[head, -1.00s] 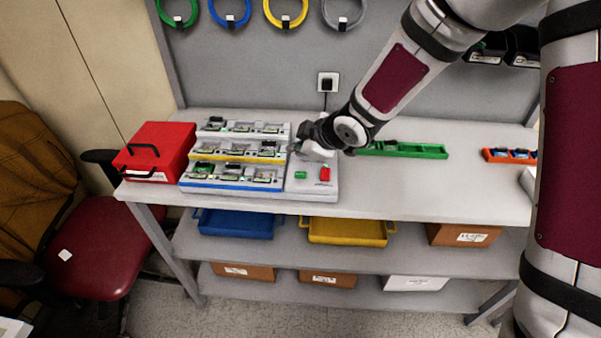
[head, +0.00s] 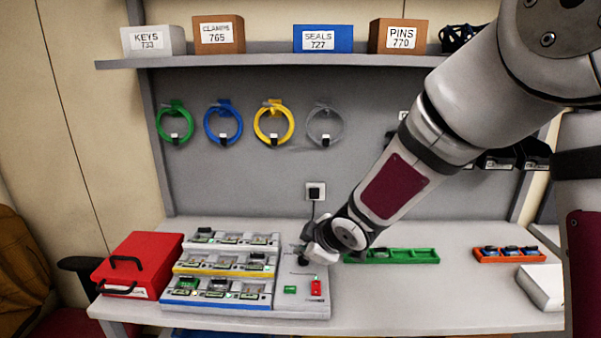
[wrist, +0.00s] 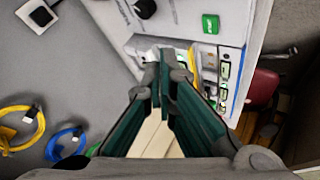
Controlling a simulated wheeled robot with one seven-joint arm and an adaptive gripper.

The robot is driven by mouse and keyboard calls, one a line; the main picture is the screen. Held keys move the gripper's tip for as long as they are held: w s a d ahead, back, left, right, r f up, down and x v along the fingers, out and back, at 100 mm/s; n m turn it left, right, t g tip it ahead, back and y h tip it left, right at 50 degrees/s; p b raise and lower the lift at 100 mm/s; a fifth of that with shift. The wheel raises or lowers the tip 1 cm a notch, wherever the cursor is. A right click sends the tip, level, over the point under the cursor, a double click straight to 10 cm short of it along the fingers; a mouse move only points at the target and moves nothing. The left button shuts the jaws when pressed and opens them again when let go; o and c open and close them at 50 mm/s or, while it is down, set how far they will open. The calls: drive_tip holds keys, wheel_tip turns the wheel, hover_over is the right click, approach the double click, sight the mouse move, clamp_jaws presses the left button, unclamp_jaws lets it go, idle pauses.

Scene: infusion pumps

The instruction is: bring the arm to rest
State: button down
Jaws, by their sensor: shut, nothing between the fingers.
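My gripper (wrist: 160,75) is shut and empty in the wrist view, its two fingers together. In the head view my gripper (head: 308,256) is at the end of my arm, above the back of the grey panel (head: 318,272) on the bench; the wrist partly hides it. The panel bears a green block (head: 290,290) and a red switch (head: 316,287). Just left stands the stepped rack (head: 222,262) with white, yellow and blue tiers of small boards. I cannot tell the gap between my fingertips and the panel.
A red case (head: 137,265) stands at the bench's left end. A green tray (head: 400,256), an orange tray (head: 508,254) and a white box (head: 540,287) are to the right. Coiled cables (head: 273,122) hang on the back wall under a shelf (head: 270,58). The front right bench top (head: 430,300) is clear.

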drive_tip(key=s+d+r+m+h, duration=0.5)
drive_tip(key=s+d+r+m, duration=0.4)
drive_tip(key=s+d+r, duration=0.55)
drive_tip(key=s+d+m+g, duration=0.1)
drive_tip(key=s+m, duration=0.2)
drive_tip(key=s, duration=0.5)
drive_tip(key=s+d+r+m+g, duration=0.1)
drive_tip(key=s+d+m, duration=0.1)
drive_tip(key=s, duration=0.6)
drive_tip(key=shift+d+m+y, duration=0.3)
drive_tip(key=shift+m+y, duration=0.1)
drive_tip(key=shift+m, duration=0.2)
